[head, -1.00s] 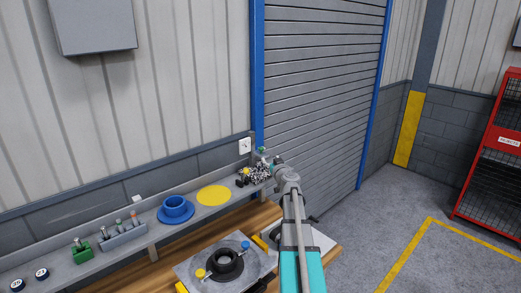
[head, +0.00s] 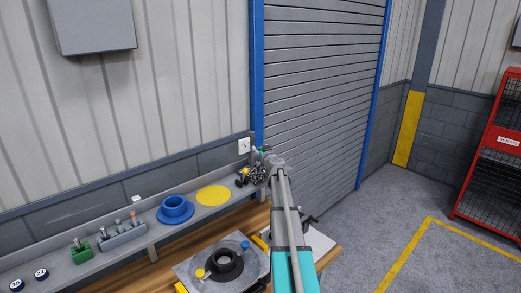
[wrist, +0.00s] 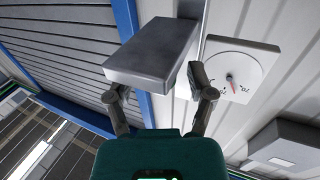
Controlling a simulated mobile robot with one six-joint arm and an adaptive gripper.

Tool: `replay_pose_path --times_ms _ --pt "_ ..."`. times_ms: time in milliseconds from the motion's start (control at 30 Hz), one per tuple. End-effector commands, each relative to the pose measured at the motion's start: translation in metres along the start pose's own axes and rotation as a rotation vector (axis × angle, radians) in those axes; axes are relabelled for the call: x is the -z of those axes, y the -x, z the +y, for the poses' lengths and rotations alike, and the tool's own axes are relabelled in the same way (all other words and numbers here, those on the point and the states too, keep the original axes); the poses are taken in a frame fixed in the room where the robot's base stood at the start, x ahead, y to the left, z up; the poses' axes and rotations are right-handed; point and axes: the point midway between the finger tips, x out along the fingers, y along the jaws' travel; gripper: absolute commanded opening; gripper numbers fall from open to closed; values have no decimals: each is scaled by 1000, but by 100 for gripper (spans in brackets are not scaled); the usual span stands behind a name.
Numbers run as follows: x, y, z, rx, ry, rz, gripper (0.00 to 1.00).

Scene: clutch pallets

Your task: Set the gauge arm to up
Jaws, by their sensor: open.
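A white square gauge plate (wrist: 238,72) with a round dial and a red needle shows at the right of the wrist view. A small white plate (head: 245,146) on the wall beside the blue door frame in the head view looks like the same gauge. A grey block (wrist: 150,58) stands just beyond my gripper (wrist: 160,90), in line with the gap between its fingers. I cannot tell whether this block is the gauge arm, or whether a finger touches it. My gripper is open, with one finger on each side. In the head view my wrist hides most of the gripper.
The grey shelf (head: 150,228) along the wall carries a blue flanged part (head: 175,207), a yellow disc (head: 213,195), a green block (head: 81,252) and a small rack (head: 122,236). A plate with a black ring (head: 225,264) lies on the wooden bench.

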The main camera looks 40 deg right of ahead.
Motion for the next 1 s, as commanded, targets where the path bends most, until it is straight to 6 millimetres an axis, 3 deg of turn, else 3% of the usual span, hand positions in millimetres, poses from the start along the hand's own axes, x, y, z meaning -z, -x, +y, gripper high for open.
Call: replay_pose_path --times_ms 267,667,1000 --pt "0 -1 -1 1 0 0 70" --pt "0 -1 -1 1 0 0 0" --pt "6 -1 -1 1 0 0 0"
